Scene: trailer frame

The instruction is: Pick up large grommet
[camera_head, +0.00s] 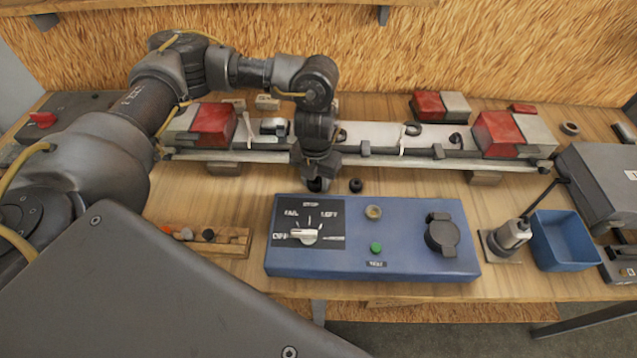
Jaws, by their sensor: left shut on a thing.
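My left gripper (317,180) points down at the front of the long pale trailer frame (385,133), near its middle. It is shut on a small dark round piece, taken as the large grommet (318,185), which is mostly hidden by the fingers. The piece is low, close to the wooden table; I cannot tell whether it touches it. Another small black grommet (355,185) lies on the table just to the right of the gripper, apart from it. My right gripper is not in view.
A blue test box (372,258) with a knob lies just in front of the gripper. Red and white lamps (213,125) sit at the frame's ends. A wooden rack (225,243) is at the front left, a blue bin (565,240) at the right.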

